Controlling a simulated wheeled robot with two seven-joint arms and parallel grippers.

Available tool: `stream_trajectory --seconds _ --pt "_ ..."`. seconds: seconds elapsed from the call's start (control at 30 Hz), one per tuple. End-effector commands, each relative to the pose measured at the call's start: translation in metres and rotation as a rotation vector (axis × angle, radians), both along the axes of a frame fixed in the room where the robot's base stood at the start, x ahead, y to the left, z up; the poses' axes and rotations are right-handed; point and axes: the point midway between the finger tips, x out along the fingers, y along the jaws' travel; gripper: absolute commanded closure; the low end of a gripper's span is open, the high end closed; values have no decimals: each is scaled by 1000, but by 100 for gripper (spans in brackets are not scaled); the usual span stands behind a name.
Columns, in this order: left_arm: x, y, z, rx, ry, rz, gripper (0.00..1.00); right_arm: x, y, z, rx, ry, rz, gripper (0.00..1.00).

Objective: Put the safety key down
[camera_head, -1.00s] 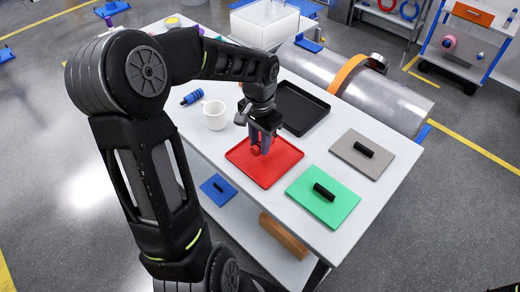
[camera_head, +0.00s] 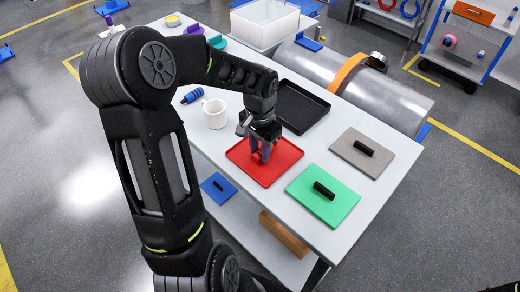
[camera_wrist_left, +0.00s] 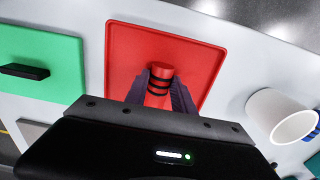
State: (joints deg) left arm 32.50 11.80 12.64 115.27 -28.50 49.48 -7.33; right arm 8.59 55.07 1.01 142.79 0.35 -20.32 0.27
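The safety key looks like a red cylinder with black rings (camera_wrist_left: 160,82). My left gripper (camera_wrist_left: 162,88) is shut on it, one finger on each side. In the head view my left gripper (camera_head: 261,152) is low over the red tray (camera_head: 283,170), with the key (camera_head: 258,157) partly hidden between the fingers. The red tray (camera_wrist_left: 205,60) is behind the key in the wrist view. The key's lower end is at or just above the tray; I cannot tell if it touches. My right gripper is not in view.
A white mug (camera_head: 215,114) and a blue-black cylinder (camera_head: 192,96) stand left of the tray. A black tray (camera_head: 302,105) lies behind. A green plate (camera_head: 340,207) and a grey plate (camera_head: 380,165), each with a black handle, lie to the right.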

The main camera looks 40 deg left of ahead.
Motion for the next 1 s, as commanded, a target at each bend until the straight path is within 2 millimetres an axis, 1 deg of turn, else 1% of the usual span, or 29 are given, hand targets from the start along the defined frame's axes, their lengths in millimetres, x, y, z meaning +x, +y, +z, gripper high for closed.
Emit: stream_trajectory --seconds 0.03,0.2,0.47,0.57,0.63,0.77,1.0 --pt "0 0 0 0 0 0 65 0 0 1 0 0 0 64" --pt "0 0 0 0 0 0 51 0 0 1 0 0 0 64" --pt "0 0 1 0 0 0 51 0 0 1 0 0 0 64" --pt "0 0 6 0 0 1 51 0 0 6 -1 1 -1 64" --pt "1 1 10 1 -2 1 51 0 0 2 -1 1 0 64" --pt "1 1 29 3 -4 1 51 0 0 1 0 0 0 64" --pt "1 1 79 2 -6 0 51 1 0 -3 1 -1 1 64"
